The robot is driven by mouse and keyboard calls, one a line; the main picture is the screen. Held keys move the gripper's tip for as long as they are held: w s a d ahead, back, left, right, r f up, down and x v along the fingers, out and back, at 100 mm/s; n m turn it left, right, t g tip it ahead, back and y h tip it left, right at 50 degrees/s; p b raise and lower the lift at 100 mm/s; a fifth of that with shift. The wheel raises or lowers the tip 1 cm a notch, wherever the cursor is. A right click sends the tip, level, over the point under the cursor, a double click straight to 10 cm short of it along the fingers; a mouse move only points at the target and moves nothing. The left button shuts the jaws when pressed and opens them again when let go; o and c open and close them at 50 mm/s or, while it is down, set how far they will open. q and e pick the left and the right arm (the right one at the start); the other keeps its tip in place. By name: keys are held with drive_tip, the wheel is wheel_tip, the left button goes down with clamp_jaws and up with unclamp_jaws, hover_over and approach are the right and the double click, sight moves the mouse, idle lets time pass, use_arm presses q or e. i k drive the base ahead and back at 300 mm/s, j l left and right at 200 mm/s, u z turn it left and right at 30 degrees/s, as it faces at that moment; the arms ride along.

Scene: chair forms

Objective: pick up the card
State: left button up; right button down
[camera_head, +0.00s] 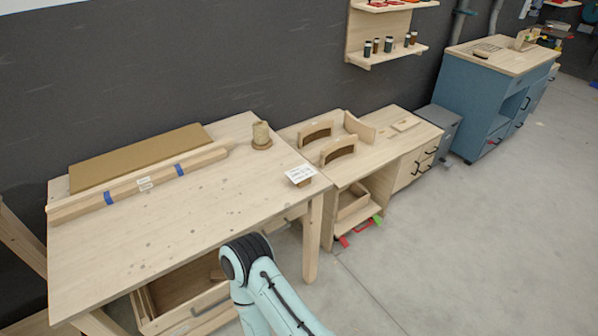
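A small white card (300,174) with dark print is at the right end of the light wooden table (220,202). It is tilted, facing the camera, and a small brown piece shows below it, close to the table's edge. The print is too small to read. Part of one of my arms, pale teal with a black joint, shows at the bottom in front of the table, well apart from the card. Neither of my grippers is in view.
A twine spool (262,135) stands left of the card. A brown board (140,157) and a long wooden beam (140,182) with blue bands lie at the table's back left. A wooden bench (375,152) with curved pieces adjoins at right. The table's middle and the floor at right are clear.

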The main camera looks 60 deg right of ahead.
sight(301, 173)
drive_tip(key=z, duration=2.2)
